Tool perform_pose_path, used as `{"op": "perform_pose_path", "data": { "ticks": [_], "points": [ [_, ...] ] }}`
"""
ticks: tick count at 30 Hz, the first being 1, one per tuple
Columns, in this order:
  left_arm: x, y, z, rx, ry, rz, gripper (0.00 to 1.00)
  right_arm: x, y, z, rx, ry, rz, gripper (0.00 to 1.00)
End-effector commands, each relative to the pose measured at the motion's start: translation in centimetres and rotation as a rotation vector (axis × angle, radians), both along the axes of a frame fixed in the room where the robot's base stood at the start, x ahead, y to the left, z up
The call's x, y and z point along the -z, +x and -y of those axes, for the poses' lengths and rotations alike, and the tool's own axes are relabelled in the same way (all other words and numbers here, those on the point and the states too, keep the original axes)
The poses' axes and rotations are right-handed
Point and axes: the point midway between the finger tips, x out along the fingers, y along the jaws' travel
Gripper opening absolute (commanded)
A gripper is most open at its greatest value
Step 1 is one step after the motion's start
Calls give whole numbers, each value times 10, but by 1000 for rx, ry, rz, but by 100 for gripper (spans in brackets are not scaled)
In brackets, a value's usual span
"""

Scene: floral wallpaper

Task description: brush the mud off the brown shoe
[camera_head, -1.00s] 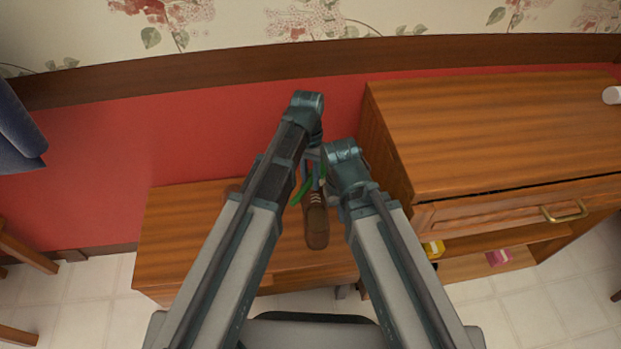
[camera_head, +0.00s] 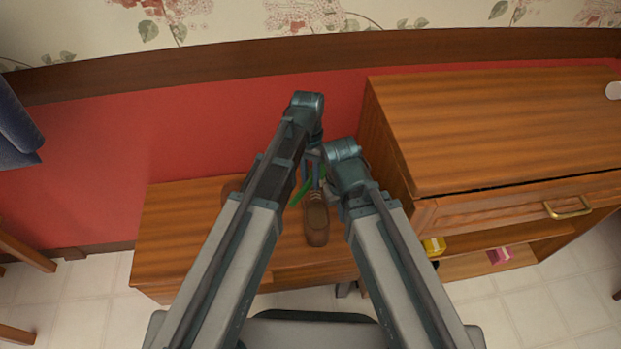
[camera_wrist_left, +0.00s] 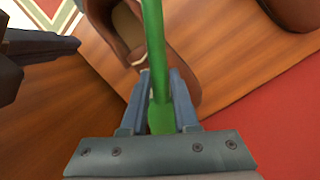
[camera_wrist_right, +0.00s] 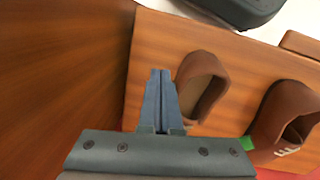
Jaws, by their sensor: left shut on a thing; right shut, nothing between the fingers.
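A brown shoe (camera_head: 316,222) with pale laces lies on the wooden bench, between my two arms. It shows behind the green handle in the left wrist view (camera_wrist_left: 186,82). My left gripper (camera_head: 313,168) is shut on a green brush handle (camera_wrist_left: 155,50) above the far end of this shoe. The brush's bristles are not clearly seen, nor is contact with the shoe. My right gripper (camera_wrist_right: 160,75) is shut and empty beside a brown shoe (camera_wrist_right: 222,75). A second brown shoe (camera_wrist_right: 262,128) lies farther right there. I cannot make out mud.
The wooden bench (camera_head: 165,245) stands against a red wall. A taller wooden cabinet (camera_head: 490,130) with a brass drawer handle stands close on the right. Yellow (camera_head: 433,246) and pink (camera_head: 500,255) items sit on its lower shelf. The bench's left part is clear.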

Motion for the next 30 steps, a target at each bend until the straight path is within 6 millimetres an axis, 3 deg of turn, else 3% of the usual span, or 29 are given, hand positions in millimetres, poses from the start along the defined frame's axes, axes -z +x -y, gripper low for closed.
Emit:
{"op": "perform_pose_path", "data": {
  "ticks": [13, 30],
  "points": [
    [4, -2, -4, -1, 0, 0, 0, 4, 0, 0, 0, 0, 0, 0],
    [2, -5, -40, 0, 0, 0, 0, 2, 0, 0, 0, 0, 0, 0]
  ]
}}
